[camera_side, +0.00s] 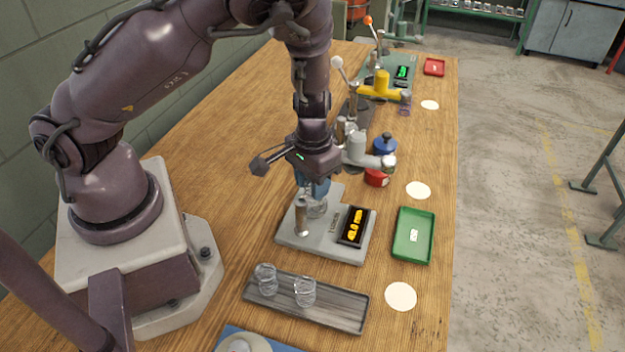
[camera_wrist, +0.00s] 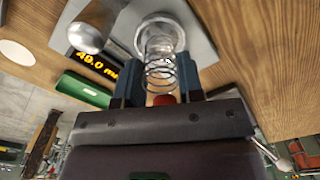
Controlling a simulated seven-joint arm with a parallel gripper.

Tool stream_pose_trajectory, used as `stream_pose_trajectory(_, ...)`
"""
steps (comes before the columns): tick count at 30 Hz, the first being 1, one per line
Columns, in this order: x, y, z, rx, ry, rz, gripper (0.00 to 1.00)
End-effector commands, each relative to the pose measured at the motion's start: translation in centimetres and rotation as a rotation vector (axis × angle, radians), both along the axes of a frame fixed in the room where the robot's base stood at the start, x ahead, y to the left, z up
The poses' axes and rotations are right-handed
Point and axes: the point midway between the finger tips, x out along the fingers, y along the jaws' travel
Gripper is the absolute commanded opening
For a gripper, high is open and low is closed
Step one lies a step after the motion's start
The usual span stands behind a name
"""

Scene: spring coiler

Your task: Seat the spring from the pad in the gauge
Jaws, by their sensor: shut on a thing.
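My gripper (camera_side: 312,190) is low over the gauge (camera_side: 338,248), a grey plate with a metal post and a lit orange display (camera_side: 353,226). Its jaws are shut on a wire spring (camera_side: 317,209), which is roughly upright. In the wrist view the spring (camera_wrist: 158,62) stands out between the dark blue fingers (camera_wrist: 158,82), its far end over the round metal seat (camera_wrist: 160,28). I cannot tell whether it touches the seat. The wrist view shows the display (camera_wrist: 93,66) reading about 49.0 mm. The nearest white round pad (camera_side: 401,296) is bare.
A grey tray (camera_side: 335,316) with two springs (camera_side: 266,279) (camera_side: 305,291) lies in front of the gauge. A green tray (camera_side: 413,236) is to its right. A grey machine (camera_side: 357,150), a red part (camera_side: 377,178) and a blue part (camera_side: 384,147) stand close behind.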

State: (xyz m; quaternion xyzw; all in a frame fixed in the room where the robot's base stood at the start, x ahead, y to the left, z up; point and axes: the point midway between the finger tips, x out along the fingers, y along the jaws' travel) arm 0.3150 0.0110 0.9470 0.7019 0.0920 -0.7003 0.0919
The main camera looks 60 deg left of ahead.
Motion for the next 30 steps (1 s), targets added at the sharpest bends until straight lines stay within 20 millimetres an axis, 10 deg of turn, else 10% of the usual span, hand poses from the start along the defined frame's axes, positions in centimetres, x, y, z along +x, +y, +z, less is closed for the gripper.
stream_pose_trajectory(29,0.0,0.0,-1.1,0.000,0.000,0.000,0.21)
stream_pose_trajectory(30,0.0,0.0,-1.1,0.000,0.000,0.000,0.39)
